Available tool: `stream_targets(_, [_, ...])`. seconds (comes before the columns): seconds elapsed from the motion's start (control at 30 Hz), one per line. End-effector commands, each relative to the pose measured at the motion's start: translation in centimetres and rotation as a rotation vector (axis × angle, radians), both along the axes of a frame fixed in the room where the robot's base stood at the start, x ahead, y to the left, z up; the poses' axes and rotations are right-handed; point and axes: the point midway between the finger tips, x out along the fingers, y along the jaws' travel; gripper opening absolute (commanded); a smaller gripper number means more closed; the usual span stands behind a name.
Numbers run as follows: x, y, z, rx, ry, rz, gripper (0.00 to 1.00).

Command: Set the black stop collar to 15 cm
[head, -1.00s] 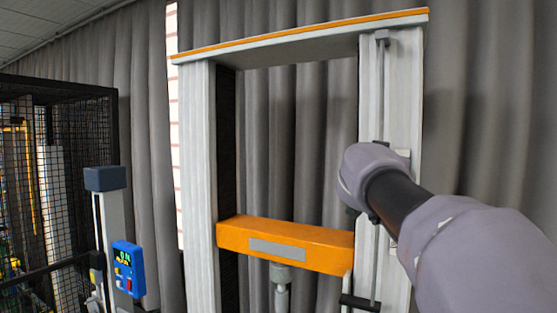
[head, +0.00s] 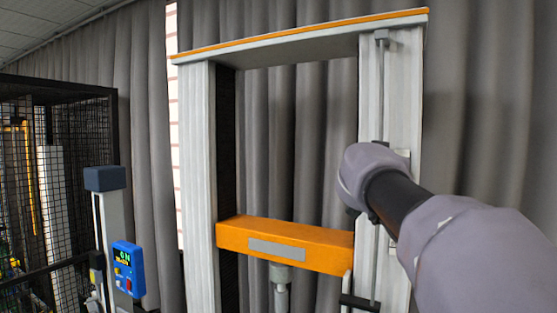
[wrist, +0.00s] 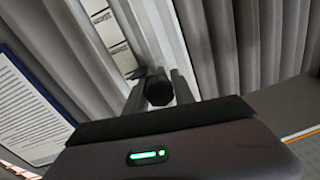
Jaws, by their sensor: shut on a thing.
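In the wrist view, my gripper (wrist: 159,90) is shut on a round black knob (wrist: 158,92) that sits between its two fingers. A dark bracket end shows just behind the knob. In the head view my arm hides the gripper and most of the knob. A thin vertical rod (head: 380,85) runs along the right column of the tower. A black collar-like piece (head: 358,302) sits low on this rod, beside the orange crosshead. Part of another dark piece (head: 384,144) shows on the rod just above my wrist. No scale reading is legible.
The tower's orange crosshead (head: 285,244) spans the two pale columns (head: 199,160). A blue control box (head: 127,269) with a lit display stands at left, near a black mesh cage (head: 60,190). Grey curtains hang behind. A printed sheet (wrist: 30,110) shows at left in the wrist view.

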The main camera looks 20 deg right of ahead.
Motion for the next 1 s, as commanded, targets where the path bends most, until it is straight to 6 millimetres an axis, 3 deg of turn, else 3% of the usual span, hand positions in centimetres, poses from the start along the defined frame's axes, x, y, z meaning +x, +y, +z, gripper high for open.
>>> stream_targets(0.27, [0.1, 0.0, -0.5, 0.0, 0.0, 0.001, 0.0])
stream_targets(0.4, [0.1, 0.0, -3.3, 0.001, 0.001, 0.0, 0.0])
stream_targets(0.57, [0.1, 0.0, -5.2, 0.001, 0.001, 0.0, 0.0])
stream_targets(0.93, [0.1, 0.0, -5.1, 0.001, 0.001, 0.001, 0.0])
stream_targets(0.97, [0.1, 0.0, -5.1, 0.001, 0.001, 0.001, 0.34])
stream_targets(1.0, [0.1, 0.0, -5.1, 0.001, 0.001, 0.001, 0.42])
